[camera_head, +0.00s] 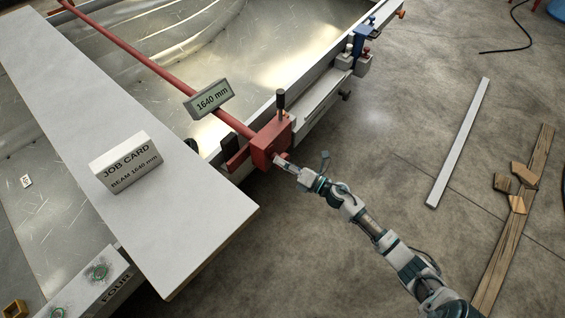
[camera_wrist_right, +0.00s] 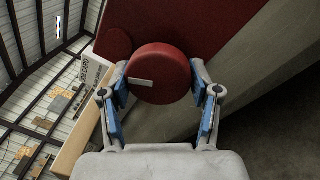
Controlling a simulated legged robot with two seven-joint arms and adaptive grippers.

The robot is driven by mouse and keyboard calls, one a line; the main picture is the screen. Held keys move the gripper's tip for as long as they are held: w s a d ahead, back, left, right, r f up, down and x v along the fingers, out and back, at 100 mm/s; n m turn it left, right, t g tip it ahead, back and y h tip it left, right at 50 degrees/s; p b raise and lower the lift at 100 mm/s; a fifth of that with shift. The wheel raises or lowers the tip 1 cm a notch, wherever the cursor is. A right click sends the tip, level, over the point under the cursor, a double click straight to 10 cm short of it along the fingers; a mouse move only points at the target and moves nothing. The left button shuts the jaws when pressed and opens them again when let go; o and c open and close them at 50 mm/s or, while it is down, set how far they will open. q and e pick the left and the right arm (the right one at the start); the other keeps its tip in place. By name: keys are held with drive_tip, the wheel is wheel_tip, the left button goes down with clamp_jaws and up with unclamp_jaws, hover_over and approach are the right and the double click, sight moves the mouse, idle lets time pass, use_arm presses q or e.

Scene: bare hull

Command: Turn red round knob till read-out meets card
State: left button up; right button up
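The red round knob (camera_wrist_right: 160,74) fills the middle of the right wrist view, with a white mark lying nearly level on its face. My right gripper (camera_wrist_right: 160,86) has one blue-padded finger on each side of the knob, both close against its rim. In the head view my right gripper (camera_head: 287,164) is at the red block (camera_head: 271,138) and hides most of the knob. The read-out (camera_head: 209,98) shows 1640 mm. The job card (camera_head: 126,162) reads BEAM 1640 mm, the same figure. My left gripper is not in view.
A long red bar (camera_head: 155,68) runs from the block across the open metal hull. The card stands on a pale plank (camera_head: 190,235). A blue clamp (camera_head: 364,40) sits farther along the edge. A pale strip (camera_head: 458,145) and wooden pieces (camera_head: 515,230) lie on the floor.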

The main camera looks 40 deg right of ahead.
drive_tip(key=o, duration=0.4)
drive_tip(key=shift+d+f, duration=0.1)
drive_tip(key=shift+f, duration=0.25)
drive_tip(key=shift+c, duration=0.2)
drive_tip(key=shift+r, duration=0.1)
drive_tip(key=shift+d, duration=0.1)
drive_tip(key=v, duration=1.2)
